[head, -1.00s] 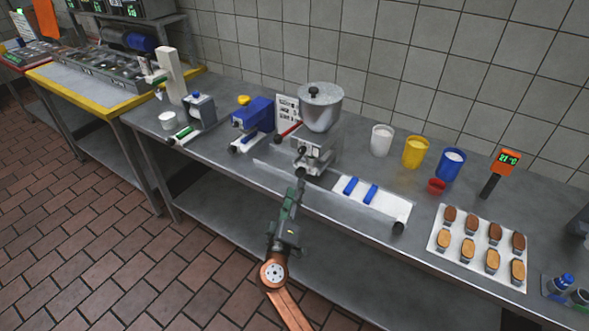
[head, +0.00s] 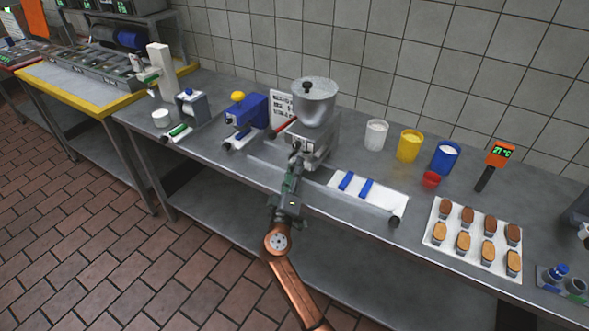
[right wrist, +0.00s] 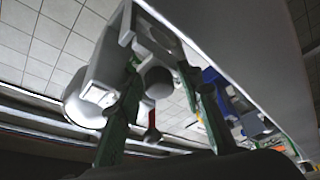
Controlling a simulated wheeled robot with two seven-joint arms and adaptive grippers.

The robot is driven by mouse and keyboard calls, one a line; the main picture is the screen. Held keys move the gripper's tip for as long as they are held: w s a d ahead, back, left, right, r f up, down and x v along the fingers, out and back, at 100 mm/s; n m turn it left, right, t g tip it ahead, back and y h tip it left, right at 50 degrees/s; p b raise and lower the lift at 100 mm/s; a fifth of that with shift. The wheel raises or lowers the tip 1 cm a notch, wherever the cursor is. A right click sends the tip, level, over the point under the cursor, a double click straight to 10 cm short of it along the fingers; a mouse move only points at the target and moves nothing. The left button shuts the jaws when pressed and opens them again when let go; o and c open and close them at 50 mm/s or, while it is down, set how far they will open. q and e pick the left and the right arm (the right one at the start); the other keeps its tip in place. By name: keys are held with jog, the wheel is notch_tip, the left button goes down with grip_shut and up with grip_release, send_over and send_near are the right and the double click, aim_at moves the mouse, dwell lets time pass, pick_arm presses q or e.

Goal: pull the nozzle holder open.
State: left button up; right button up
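The filling machine (head: 319,146), with a round metal hopper (head: 315,108), stands on the steel table in the head view. My right gripper (head: 295,160) reaches its front, where the nozzle holder is; the gripper and arm hide part of that area. In the right wrist view the two green fingers of my right gripper (right wrist: 158,72) stand apart. A round grey knob (right wrist: 158,83) on the machine's front shows between them, with gaps seeming to remain on both sides. I cannot tell whether this knob belongs to the nozzle holder. My left gripper is not in view.
A white board with blue strips (head: 385,201) lies right of the machine. A blue device (head: 250,108) stands left of it. White, yellow (head: 409,146) and blue cups stand behind. A tray of cakes (head: 440,261) lies right.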

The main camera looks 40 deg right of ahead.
jog(key=shift+r, duration=0.1)
grip_shut()
